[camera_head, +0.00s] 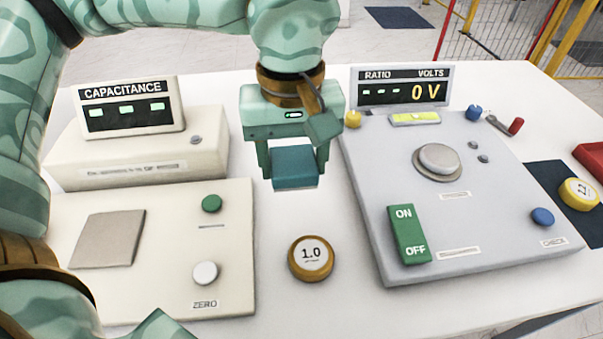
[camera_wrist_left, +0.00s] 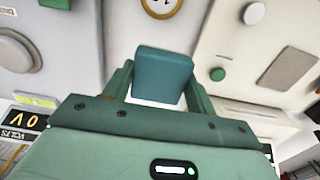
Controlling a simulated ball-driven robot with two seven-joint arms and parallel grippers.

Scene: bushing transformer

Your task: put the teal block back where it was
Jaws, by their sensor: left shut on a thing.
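The teal block (camera_head: 295,168) is between the fingers of my left gripper (camera_head: 294,172), which is shut on it. In the head view the gripper hangs over the white table between the two instruments. The block also shows in the left wrist view (camera_wrist_left: 163,78), gripped between the two fingers (camera_wrist_left: 160,84). How high the block is above the table is hard to tell. My right gripper is not in view.
The capacitance meter (camera_head: 130,150) and its base panel (camera_head: 175,287) stand on the left. The ratio instrument (camera_head: 400,160) stands on the right. A round 1.0 weight-like disc (camera_head: 311,257) lies between them. A yellow disc (camera_head: 579,192) sits on a dark mat at the right. White table is clear around the 1.0 disc.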

